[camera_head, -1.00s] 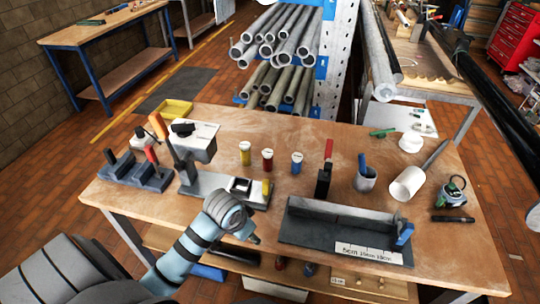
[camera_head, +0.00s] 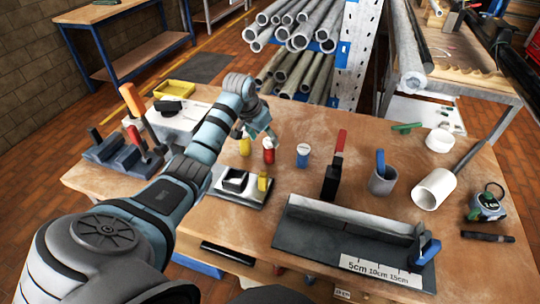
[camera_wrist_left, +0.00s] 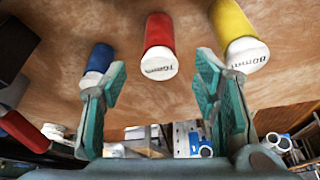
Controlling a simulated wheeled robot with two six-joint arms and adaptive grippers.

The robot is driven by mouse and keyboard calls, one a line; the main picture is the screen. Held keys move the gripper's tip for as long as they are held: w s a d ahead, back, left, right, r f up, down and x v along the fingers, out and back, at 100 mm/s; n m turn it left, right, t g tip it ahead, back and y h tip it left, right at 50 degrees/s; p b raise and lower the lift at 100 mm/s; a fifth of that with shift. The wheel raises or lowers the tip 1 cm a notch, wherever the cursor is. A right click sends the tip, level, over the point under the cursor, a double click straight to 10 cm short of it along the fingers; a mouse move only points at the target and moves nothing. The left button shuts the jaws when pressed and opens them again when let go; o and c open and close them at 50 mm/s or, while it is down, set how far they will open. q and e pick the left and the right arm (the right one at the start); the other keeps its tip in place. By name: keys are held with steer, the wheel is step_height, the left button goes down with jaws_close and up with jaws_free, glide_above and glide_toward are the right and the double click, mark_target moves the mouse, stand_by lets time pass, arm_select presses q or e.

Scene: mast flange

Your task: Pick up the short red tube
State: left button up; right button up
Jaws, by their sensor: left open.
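The red tube (camera_head: 268,155) stands upright on the wooden workbench (camera_head: 345,150), between a yellow tube (camera_head: 245,148) and a blue tube (camera_head: 302,158). It has a white marked end cap, which shows in the left wrist view (camera_wrist_left: 159,40). My left gripper (camera_head: 257,132) is open and empty near the red and yellow tubes. In the left wrist view, the red tube shows beyond the fingertips (camera_wrist_left: 165,82), lined up between them. The yellow tube lies to the right there, and the blue tube is partly behind the left finger. My right gripper is out of view.
A grey angled tray with a ruler (camera_head: 350,240) lies at the front edge. A drill-stand-like base (camera_head: 240,185) is just in front of the tubes.

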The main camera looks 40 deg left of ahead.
mark_target(267, 142)
arm_select(q)
steer(key=b+x, duration=0.1)
steer(key=x, duration=0.6)
steer(key=shift+s+d, duration=0.1)
steer(key=c, duration=1.3)
steer(key=shift+r, duration=0.1)
